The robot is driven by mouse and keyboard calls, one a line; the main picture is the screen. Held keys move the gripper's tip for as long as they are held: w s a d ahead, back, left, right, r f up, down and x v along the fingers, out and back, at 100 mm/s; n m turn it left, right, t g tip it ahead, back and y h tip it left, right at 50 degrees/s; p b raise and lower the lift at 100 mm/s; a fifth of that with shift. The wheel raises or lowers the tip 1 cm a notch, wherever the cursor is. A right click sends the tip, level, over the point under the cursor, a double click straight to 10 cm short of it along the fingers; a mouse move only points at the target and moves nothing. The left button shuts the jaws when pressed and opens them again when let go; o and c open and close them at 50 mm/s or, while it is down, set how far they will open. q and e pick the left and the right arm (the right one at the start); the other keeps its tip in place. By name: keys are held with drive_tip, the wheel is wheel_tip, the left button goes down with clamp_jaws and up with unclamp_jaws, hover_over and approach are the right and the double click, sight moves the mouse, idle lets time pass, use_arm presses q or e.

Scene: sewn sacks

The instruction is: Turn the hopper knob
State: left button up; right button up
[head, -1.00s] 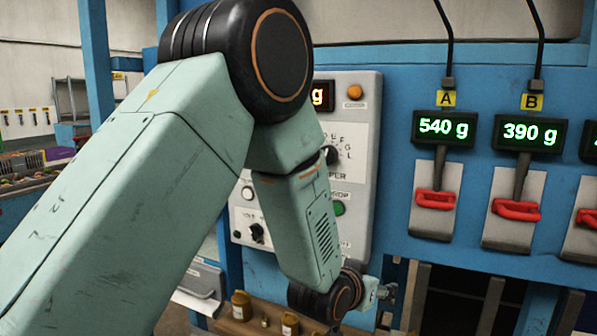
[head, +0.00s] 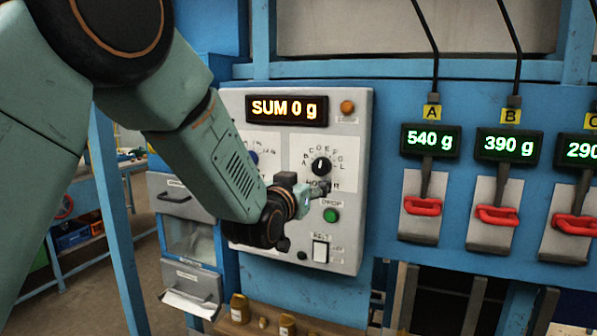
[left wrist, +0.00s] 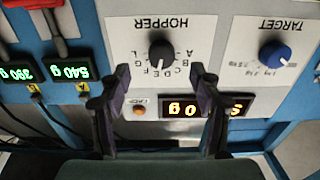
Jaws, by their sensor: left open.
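The hopper knob (head: 321,166) is a black round knob on the grey control panel (head: 365,150), ringed by letters A to L. In the left wrist view the panel appears upside down, and the knob (left wrist: 161,52) shows beyond and between the fingers. My left gripper (head: 320,188) is in front of the panel, just below the knob in the head view. It is open and empty, its dark fingers (left wrist: 155,82) spread apart and not closed around the knob. My right gripper is not in view.
A blue target knob (left wrist: 274,54) is beside the hopper dial. The display (head: 287,109) reads SUM 0 g, with an orange lamp (head: 347,107) nearby. A green drop button (head: 331,215) is below. Red handles (head: 423,206) under weight displays stand to the right.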

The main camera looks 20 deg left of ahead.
sight(321, 171)
use_arm(q)
drive_tip(key=w, duration=0.2)
drive_tip(key=w+p, duration=0.1)
drive_tip(key=w, duration=0.2)
drive_tip(key=w+p, duration=0.1)
drive_tip(key=w, duration=0.1)
drive_tip(key=shift+w+d+r, duration=0.15)
drive_tip(key=shift+w+r, duration=0.05)
drive_tip(key=shift+r, duration=0.1)
drive_tip(key=shift+w, duration=0.15)
drive_tip(key=shift+s+r+p, duration=0.25)
drive_tip(key=shift+p, duration=0.05)
drive_tip(key=shift+s+a, duration=0.2)
drive_tip(key=shift+a, duration=0.15)
drive_tip(key=shift+w+d+f, duration=0.15)
drive_tip(key=shift+w, duration=0.25)
drive_tip(key=shift+c, duration=0.9)
drive_tip(key=shift+w+d+f, duration=0.15)
drive_tip(key=shift+w+d, duration=0.05)
drive_tip(key=shift+w, duration=0.05)
drive_tip(key=shift+c, duration=1.4)
drive_tip(key=shift+s+a, duration=0.25)
drive_tip(key=shift+s, duration=0.05)
drive_tip(key=c, duration=0.5)
drive_tip(key=shift+d+r, duration=0.1)
drive_tip(key=shift+r, duration=0.1)
drive_tip(key=shift+c, duration=1)
